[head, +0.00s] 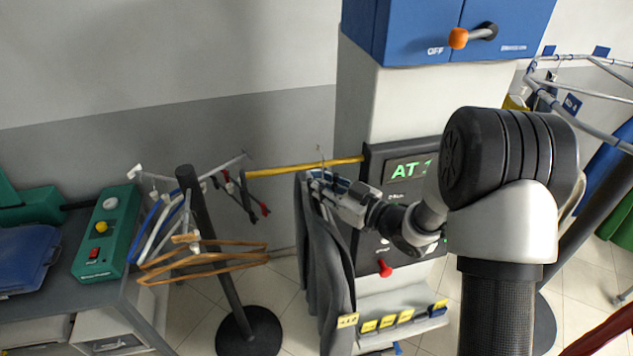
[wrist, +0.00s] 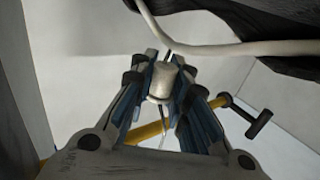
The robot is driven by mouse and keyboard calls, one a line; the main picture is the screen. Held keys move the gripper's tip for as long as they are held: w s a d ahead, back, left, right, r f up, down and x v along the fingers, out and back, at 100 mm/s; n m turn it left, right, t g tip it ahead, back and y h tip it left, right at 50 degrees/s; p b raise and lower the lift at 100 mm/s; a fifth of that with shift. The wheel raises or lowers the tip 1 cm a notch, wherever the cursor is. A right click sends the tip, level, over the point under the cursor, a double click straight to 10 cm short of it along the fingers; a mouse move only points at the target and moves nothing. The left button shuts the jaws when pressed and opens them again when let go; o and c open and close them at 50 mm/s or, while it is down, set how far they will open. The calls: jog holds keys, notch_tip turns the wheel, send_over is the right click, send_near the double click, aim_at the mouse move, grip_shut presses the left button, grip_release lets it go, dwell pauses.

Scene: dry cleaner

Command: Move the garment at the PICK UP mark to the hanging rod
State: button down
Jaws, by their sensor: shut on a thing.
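A dark grey garment (head: 332,262) hangs on a hanger, just left of the control column in the head view. My gripper (head: 318,180) is shut on the hanger at its top. In the wrist view, a pale cylindrical neck piece (wrist: 160,82) sits between the fingers (wrist: 167,75), with a white hanger arm (wrist: 215,50) and dark cloth above. The yellow rod (head: 275,170) runs level from the column, just above my gripper. The thin hook (head: 320,154) shows at the rod; I cannot tell whether it rests on it. No PICK UP lettering is readable.
The control column (head: 400,105) stands behind my arm. A black stand (head: 205,250) with several empty hangers is to the left, beside a bench with a green control box (head: 105,235). A rail (head: 590,95) with garments is at the right. Yellow tags (head: 388,322) line a low ledge.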

jog(key=shift+f, duration=0.1)
jog(key=shift+f+b, duration=1.45)
jog(key=shift+b, duration=0.15)
jog(key=shift+f+b, duration=0.15)
jog(key=shift+b, duration=0.15)
jog(key=c, duration=1.3)
grip_release()
jog(key=shift+c, duration=0.2)
jog(key=shift+f, duration=0.1)
jog(key=v, duration=1.2)
